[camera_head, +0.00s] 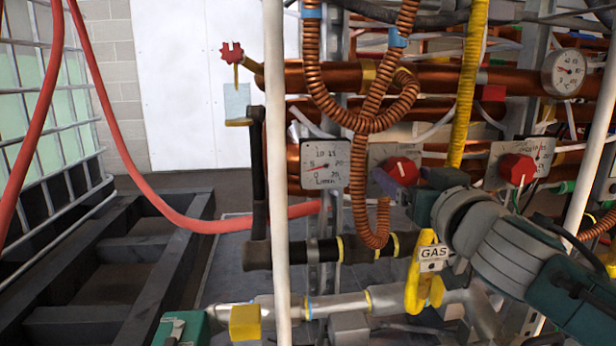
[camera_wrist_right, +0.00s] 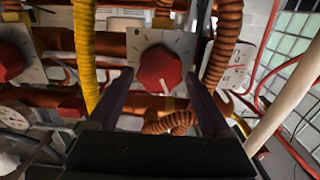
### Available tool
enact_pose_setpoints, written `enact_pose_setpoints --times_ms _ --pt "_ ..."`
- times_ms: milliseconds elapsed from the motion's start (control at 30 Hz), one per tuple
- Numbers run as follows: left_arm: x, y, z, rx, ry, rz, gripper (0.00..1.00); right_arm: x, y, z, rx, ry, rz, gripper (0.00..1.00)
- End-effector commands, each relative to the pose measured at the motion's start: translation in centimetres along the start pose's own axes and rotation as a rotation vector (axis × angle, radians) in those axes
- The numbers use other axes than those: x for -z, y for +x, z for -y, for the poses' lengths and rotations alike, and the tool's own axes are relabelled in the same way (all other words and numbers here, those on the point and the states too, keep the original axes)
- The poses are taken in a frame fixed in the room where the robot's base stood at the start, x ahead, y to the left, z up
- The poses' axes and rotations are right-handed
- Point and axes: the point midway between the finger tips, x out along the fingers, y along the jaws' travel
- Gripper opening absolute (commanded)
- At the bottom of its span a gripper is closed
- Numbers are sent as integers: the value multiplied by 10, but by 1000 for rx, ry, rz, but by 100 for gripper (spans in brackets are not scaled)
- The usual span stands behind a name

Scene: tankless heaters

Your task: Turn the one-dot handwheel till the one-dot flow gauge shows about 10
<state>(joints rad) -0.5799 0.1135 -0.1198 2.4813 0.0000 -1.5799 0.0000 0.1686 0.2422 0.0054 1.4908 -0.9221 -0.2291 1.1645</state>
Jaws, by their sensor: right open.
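A red handwheel (camera_head: 402,168) sits on a grey plate just right of a square flow gauge (camera_head: 325,164). The gauge's red needle points left, at roughly 5. No dot marks are legible, so I cannot confirm which wheel is the one-dot one. My right gripper (camera_head: 408,181) is at this wheel and partly covers it. In the right wrist view, the open fingers (camera_wrist_right: 160,76) stand on either side of the red handwheel (camera_wrist_right: 160,70), which has a white pointer line. Whether they touch it is unclear. The gauge shows at right there (camera_wrist_right: 236,72). My left gripper is not in view.
A second red handwheel (camera_head: 517,168) and gauge stand to the right. A white vertical pipe (camera_head: 276,200) crosses in front at left.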

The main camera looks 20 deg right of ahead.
Motion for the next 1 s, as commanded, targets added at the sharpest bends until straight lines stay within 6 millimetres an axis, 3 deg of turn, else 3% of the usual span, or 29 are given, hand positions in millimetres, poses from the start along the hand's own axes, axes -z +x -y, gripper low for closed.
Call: enact_pose_setpoints --times_ms 133,433,1000 --pt "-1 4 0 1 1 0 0 0 10 -1 -1 -2 0 83" --pt "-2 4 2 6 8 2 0 0 12 0 -1 -1 0 83" --pt "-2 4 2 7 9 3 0 0 12 0 -1 -1 0 19"
